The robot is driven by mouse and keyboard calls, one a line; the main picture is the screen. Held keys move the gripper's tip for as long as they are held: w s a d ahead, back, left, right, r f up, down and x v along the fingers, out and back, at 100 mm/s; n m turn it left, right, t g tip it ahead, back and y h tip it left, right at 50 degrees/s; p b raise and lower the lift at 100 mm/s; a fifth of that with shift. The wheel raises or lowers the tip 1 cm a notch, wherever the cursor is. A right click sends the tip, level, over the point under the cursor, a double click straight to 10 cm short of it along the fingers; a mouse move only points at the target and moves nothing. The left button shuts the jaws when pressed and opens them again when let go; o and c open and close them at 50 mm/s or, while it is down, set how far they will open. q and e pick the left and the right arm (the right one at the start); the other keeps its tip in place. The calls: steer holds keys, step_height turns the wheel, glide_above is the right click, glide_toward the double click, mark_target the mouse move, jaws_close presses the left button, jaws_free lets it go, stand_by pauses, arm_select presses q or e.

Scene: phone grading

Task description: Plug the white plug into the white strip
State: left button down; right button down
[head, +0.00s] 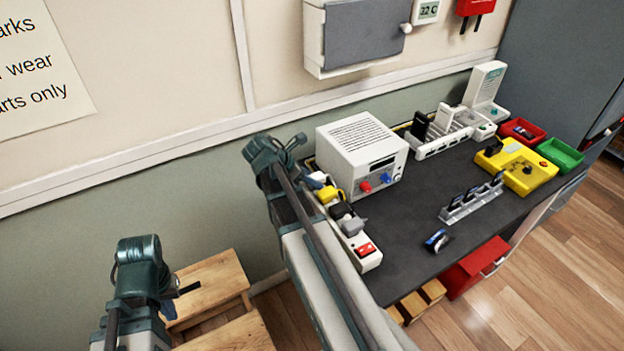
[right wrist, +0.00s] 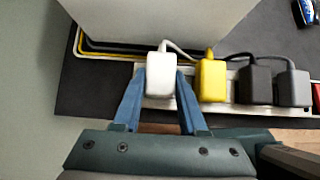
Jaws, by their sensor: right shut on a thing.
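The white strip (head: 369,262) lies along the left edge of the dark table, and it also shows in the right wrist view (right wrist: 218,119). My right gripper (right wrist: 161,84) is shut on the white plug (right wrist: 160,62), one blue finger on each side of it. The plug is over the strip's left end in the right wrist view, in line with the other plugs. Its underside is hidden, so I cannot tell whether it is seated. My left gripper (head: 165,300) is low at the left, away from the table; its fingers are mostly hidden.
A yellow plug (right wrist: 211,81), a black plug (right wrist: 255,85) and a grey plug (right wrist: 293,88) stand in the strip beside the white plug. A white power box (head: 350,150) is close behind the strip. Wooden stools (head: 212,283) stand below at the left.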

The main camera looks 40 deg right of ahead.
steer(key=shift+f, duration=0.1)
steer(key=shift+c, duration=1.8)
jaws_free()
steer(key=shift+a, duration=0.1)
arm_select(q)
steer(key=shift+f, duration=0.1)
arm_select(e)
steer(key=shift+s, duration=0.1)
steer(key=shift+a+r+p, duration=0.25)
steer(key=shift+r+p, duration=0.2)
steer(key=shift+p, duration=0.05)
arm_select(q)
step_height(320, 180, up, 6)
steer(key=a+p, duration=0.2)
steer(key=p, duration=0.3)
arm_select(e)
steer(key=v, duration=0.7)
steer(key=shift+w, duration=0.35)
